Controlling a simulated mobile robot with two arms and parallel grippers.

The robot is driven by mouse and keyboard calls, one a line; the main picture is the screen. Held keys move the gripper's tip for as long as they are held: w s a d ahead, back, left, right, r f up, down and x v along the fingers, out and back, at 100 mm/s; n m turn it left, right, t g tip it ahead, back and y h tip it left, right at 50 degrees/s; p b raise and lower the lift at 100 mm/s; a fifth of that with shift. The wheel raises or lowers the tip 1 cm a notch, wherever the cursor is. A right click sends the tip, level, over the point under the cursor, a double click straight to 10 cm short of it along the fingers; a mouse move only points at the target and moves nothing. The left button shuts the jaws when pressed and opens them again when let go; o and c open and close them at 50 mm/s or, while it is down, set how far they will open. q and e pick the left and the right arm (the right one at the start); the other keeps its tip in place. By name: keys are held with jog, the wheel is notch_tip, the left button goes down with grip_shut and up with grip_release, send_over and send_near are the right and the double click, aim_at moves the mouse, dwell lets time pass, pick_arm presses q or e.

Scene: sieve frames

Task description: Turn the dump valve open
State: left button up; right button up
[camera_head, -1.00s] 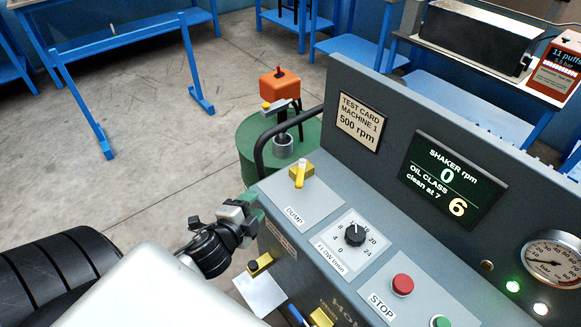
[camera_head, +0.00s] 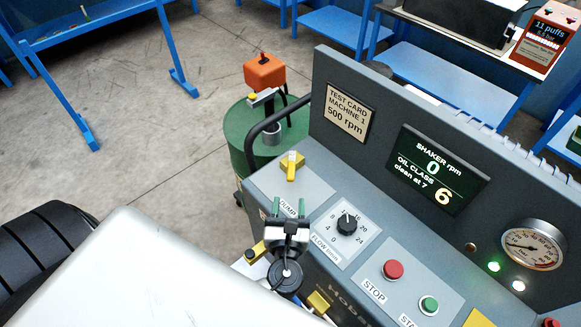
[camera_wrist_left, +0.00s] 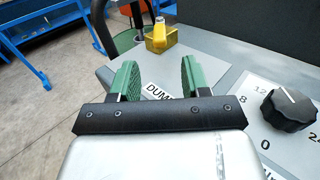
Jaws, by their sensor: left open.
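The dump valve (camera_head: 291,166) is a yellow lever on a brass-yellow block on the grey console's DUMP plate. In the left wrist view the dump valve (camera_wrist_left: 159,37) stands beyond my fingers, a little right of the middle of the gap. My left gripper (camera_head: 290,211) is open and empty, its green fingers over the near part of the DUMP plate, short of the valve and apart from it. In the left wrist view the left gripper (camera_wrist_left: 156,80) partly covers the DUMP label (camera_wrist_left: 158,92). My right gripper is not in view.
Right of my left gripper are the black FLOW knob (camera_head: 347,223), red STOP button (camera_head: 393,269) and green button (camera_head: 429,304). The upright panel (camera_head: 390,125) rises behind. A green drum (camera_head: 240,130) with an orange-topped unit (camera_head: 264,72) stands past the console's left end.

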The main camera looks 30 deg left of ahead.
aim_at(290, 180)
pick_arm(q)
jog(key=p+x, duration=0.2)
jog(key=x, duration=0.8)
jog(key=shift+w+a, duration=0.2)
grip_shut()
